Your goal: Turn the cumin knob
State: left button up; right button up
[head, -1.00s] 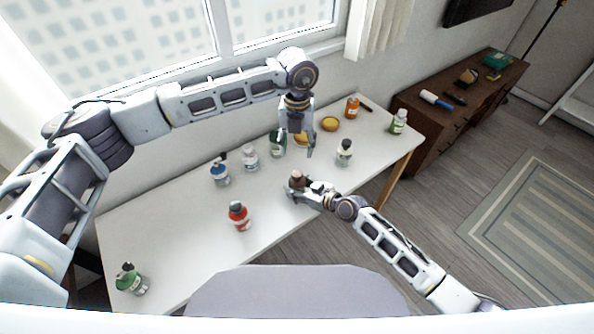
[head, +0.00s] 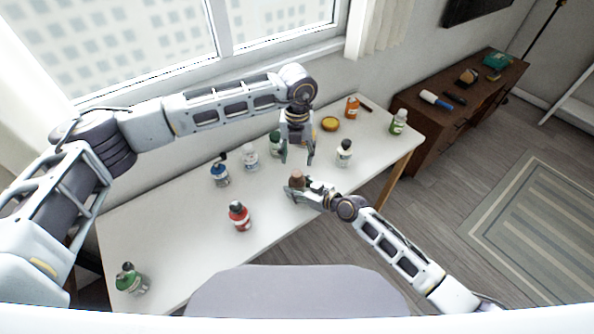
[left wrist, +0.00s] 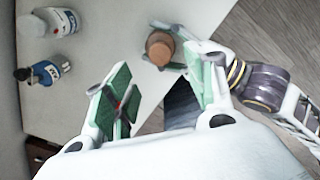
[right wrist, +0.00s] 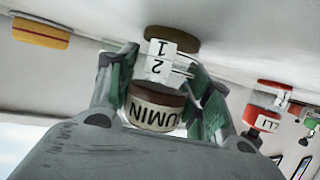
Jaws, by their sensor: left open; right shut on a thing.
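The cumin grinder (right wrist: 155,108) is a small jar with a brown knob, a white band numbered 1 and 2, and a label reading "UMIN" in the right wrist view. My right gripper (right wrist: 160,95) is shut around its body. In the head view the brown top (head: 297,179) shows at the right gripper (head: 302,190), over the white table. My left gripper (head: 297,158) points down, open and empty, just above and behind the grinder. In the left wrist view the brown round top (left wrist: 160,46) lies beyond the open left fingers (left wrist: 160,95), apart from them.
The white table (head: 180,250) holds several bottles. A red bottle (head: 239,216) stands left of the grinder, a white one (head: 344,153) to the right. Blue (head: 220,172), clear (head: 250,156) and green (head: 275,144) bottles stand behind. A yellow round thing (head: 330,124) lies farther back.

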aim_at(298, 173)
pick_arm(q)
jog(key=shift+f, duration=4.25)
jog(key=c, duration=1.1)
jog(key=shift+o, duration=0.2)
jog(key=shift+m, duration=0.4)
jog(key=m, duration=0.9)
jog(key=shift+m, duration=0.4)
jog(key=m, duration=0.5)
jog(key=shift+d+r, duration=0.1)
jog(key=m, duration=0.6)
